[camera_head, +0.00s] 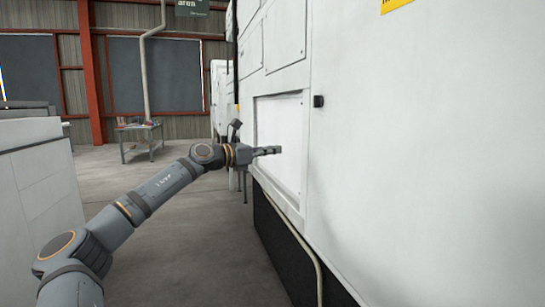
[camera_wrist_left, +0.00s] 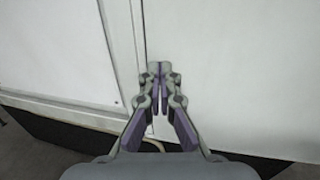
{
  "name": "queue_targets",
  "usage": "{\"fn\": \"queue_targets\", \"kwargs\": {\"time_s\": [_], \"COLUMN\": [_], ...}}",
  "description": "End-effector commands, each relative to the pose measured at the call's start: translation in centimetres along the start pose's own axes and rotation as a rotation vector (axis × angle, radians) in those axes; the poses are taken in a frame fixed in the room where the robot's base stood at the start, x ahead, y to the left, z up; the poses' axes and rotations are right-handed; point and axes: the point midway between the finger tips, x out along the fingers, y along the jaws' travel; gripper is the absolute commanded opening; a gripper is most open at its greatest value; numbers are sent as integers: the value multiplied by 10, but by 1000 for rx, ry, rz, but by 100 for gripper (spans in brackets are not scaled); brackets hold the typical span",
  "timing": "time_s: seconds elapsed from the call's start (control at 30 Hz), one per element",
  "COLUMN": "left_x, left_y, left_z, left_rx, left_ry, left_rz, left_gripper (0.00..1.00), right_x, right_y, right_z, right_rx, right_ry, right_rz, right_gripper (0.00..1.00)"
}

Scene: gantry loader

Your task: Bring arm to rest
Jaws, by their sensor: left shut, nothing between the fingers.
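My left arm (camera_head: 160,187) reaches in from the lower left in the head view, stretched out toward a large white machine (camera_head: 430,160). My left gripper (camera_head: 277,150) is at its end, in front of a recessed panel in the machine's side. In the left wrist view the left gripper (camera_wrist_left: 159,70) is shut with its fingertips together and nothing between them. The white machine wall (camera_wrist_left: 240,70) lies beyond the fingertips; I cannot tell the exact gap. My right gripper is not in view.
A white cabinet (camera_head: 35,185) stands at the left. A small workbench (camera_head: 140,138) stands at the back. A small black knob (camera_head: 318,101) sticks out from the machine. Grey floor (camera_head: 190,250) lies open between cabinet and machine.

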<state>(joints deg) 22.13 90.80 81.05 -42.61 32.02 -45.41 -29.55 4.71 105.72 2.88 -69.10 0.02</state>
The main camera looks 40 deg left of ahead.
Motion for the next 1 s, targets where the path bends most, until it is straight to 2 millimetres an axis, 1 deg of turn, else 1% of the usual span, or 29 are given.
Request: {"fn": "queue_targets", "kwargs": {"time_s": [0.13,0.43,0.47,0.5,0.57,0.67,0.7,0.73,0.77,0.8,0.87,0.9,0.97,1.0], "left_x": [-1,0,0,4,14,40,49,54,57,58,56,52,42,33], "left_y": [0,0,0,-1,-2,-6,-7,-8,-9,-11,-15,-19,-28,-36], "left_z": [0,0,-2,-8,-27,-89,-123,-150,-177,-212,-266,-301,-353,-386], "left_rx": [0,-1,-8,-31,-111,-387,-534,-648,-761,-902,-1102,-1226,-1398,-1505], "left_ry": [0,0,-1,-7,-28,-97,-128,-150,-170,-194,-222,-237,-256,-267], "left_rz": [0,0,-1,-2,-2,23,50,78,111,160,244,307,409,481], "left_gripper": [0,0,0,0,0,0,0,0,0,0,0,0,0,0], "right_x": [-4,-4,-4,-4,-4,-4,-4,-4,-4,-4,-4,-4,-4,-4], "right_y": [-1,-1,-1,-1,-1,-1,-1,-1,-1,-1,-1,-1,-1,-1], "right_z": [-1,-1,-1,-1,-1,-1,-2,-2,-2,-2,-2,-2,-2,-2], "right_rx": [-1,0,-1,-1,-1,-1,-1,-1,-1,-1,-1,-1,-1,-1], "right_ry": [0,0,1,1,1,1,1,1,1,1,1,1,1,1], "right_rz": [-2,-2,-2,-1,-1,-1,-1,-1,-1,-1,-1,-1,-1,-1], "right_gripper": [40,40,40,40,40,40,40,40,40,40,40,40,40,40]}}
